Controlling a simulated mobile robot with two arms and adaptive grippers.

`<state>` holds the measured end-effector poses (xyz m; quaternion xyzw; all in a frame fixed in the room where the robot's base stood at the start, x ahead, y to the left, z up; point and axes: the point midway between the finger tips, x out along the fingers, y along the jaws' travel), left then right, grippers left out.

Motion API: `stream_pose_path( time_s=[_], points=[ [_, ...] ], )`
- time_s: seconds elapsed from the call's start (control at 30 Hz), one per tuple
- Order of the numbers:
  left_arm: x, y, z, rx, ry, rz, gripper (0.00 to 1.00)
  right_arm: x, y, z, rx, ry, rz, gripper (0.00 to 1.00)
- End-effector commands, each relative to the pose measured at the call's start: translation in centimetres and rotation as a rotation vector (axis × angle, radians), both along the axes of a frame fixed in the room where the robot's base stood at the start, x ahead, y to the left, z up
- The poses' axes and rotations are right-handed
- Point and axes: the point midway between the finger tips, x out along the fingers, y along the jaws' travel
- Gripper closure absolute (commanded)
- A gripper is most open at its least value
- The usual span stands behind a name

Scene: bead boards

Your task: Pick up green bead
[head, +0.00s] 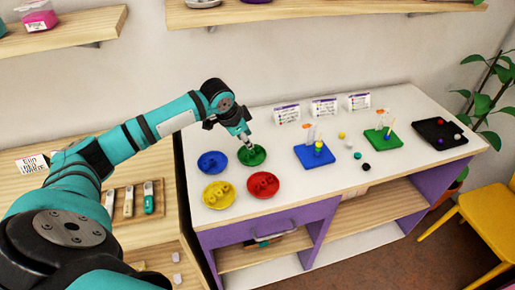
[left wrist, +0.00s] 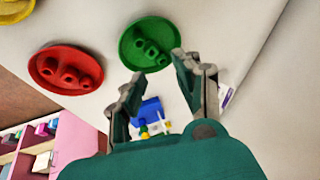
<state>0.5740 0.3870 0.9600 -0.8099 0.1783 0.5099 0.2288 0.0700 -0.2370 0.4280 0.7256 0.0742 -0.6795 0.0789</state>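Several green beads (left wrist: 150,48) lie in a round green dish (left wrist: 128,57), seen in the left wrist view just beyond my fingertips. In the head view the green dish (head: 260,159) stands at the back left of the white table. My left gripper (head: 249,147) is right over or at this dish and partly hides its beads. In the left wrist view the left gripper (left wrist: 158,68) is open, with nothing between its fingers. Whether the fingertips touch anything, I cannot tell. My right gripper is not in view.
Blue (head: 212,163), yellow (head: 219,195) and red (head: 263,184) dishes stand close around the green one. A blue board (head: 314,158) with pegs, a green board (head: 376,139) and a black tray (head: 437,136) stand to the right. Several loose beads lie between the boards.

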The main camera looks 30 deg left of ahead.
Motion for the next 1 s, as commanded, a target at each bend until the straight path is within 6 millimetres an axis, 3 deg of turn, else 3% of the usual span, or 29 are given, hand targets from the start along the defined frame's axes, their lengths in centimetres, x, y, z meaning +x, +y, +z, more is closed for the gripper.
stream_pose_path(
  time_s=[0.1, 0.33, 0.63, 0.9, 1.0],
  points=[
    [0.7, -0.1, -1.5, -0.002, 0.001, 0.001, 0.67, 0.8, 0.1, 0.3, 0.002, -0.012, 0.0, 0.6],
    [1.5, -0.4, -2.8, -0.002, 0.002, -0.001, 0.67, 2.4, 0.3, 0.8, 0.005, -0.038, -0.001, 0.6],
    [3.6, -0.9, -6.3, -0.001, 0.001, 0.0, 0.67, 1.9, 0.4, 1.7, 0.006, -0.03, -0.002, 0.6],
    [3.7, -0.8, -6.8, 0.002, 0.002, 0.0, 0.67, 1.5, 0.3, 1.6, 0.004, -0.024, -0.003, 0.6],
    [3.7, -0.8, -6.8, 0.002, 0.002, 0.0, 0.78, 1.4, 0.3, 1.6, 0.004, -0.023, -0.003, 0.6]
  ],
)
